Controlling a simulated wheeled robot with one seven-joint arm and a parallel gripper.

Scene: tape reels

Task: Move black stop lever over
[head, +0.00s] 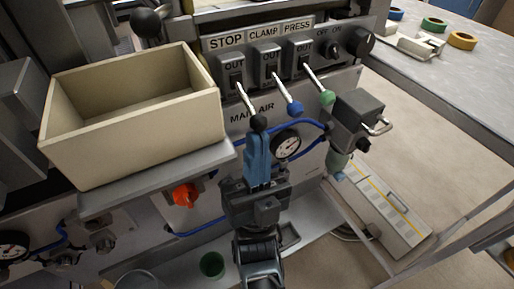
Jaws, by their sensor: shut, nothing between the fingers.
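The black stop lever has a silver rod and a round black knob (259,123). It hangs down and slightly right from the switch under the STOP label (226,41) in the head view. My gripper (258,138), with blue fingers, points up the panel right below the black knob. Its fingers are shut with nothing between them. The fingertips overlap the knob's lower edge in the picture; I cannot tell whether they touch it.
A blue-knobbed lever (295,108) and a green-knobbed lever (328,97) stand close on the right. A beige bin (135,140) on a shelf is at the left. A pressure gauge (287,144) and blue hose lie beside my gripper. A grey valve block (357,112) is further right.

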